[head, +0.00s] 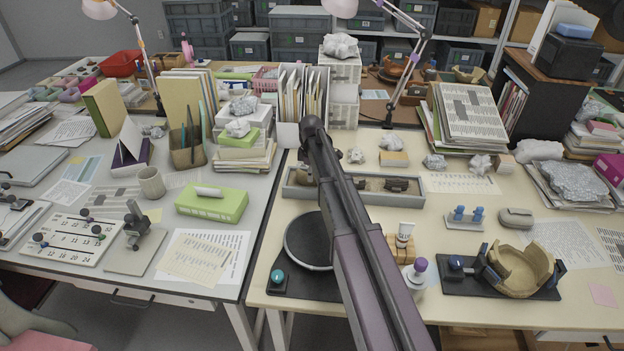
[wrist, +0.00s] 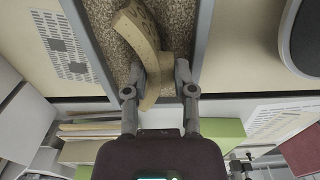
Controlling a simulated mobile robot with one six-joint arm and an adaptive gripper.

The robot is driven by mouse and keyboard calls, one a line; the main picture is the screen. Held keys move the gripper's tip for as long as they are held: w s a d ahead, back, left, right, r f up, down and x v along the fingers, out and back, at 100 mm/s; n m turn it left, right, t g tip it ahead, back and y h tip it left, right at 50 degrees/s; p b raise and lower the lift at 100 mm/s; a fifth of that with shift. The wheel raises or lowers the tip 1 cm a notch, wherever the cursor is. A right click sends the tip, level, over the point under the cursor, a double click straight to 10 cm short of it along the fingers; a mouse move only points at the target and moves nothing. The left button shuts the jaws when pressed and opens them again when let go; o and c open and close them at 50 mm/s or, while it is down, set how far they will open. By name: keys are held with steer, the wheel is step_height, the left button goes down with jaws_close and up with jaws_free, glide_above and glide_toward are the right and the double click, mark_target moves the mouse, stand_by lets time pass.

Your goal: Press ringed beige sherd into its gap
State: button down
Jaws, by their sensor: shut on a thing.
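In the wrist view my gripper (wrist: 160,73) is shut on a curved beige sherd (wrist: 148,50), with one finger on each side of it. The sherd has small dark marks near its upper end. It is over the speckled sand of a grey tray (wrist: 204,28); I cannot tell whether it still touches the sand. In the head view my arm hides the gripper and the held sherd. The beige broken vessel (head: 522,270) stands at the right front on a black base (head: 478,288) with dark blue knobs, its upper rim jagged and open.
In the head view the long grey tray (head: 424,194) holds darker pieces (head: 397,184). A round black turntable (head: 308,240) is left of my arm. A purple-capped bottle (head: 419,272) and a white tube (head: 404,235) stand between arm and vessel. A grey mouse (head: 515,218) lies behind the vessel.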

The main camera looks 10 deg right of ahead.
steer(key=shift+r, duration=0.1)
steer(key=shift+r+p, duration=3.4)
steer(key=shift+p, duration=0.1)
steer(key=shift+r+p, duration=1)
steer(key=shift+f, duration=0.1)
